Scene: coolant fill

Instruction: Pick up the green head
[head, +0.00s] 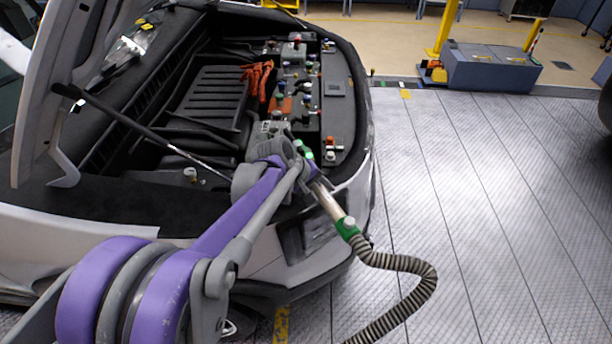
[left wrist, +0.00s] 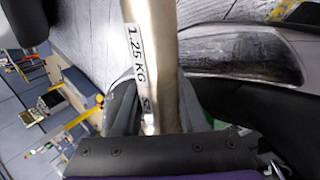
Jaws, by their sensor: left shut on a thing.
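The green head (head: 328,203) is a pale metal tube with green fittings, one at its upper end and one where it meets a ribbed hose (head: 412,264). My left gripper (head: 312,178) is shut around the tube just above the car's front edge. The tube slants, its hose end lower and to the right. In the left wrist view the tube (left wrist: 152,60) shows a "1.25 KG" label and passes between the fingers of my left gripper (left wrist: 152,115). The gripper partly hides its upper part. My right gripper is not in view.
A car (head: 361,225) with its hood (head: 62,80) raised stands at the left, a prop rod (head: 135,127) crossing its open bay. Several coloured caps and an orange cable (head: 262,75) lie inside. The hose hangs over clear metal floor (head: 490,220). A grey-blue box (head: 490,70) stands farther back.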

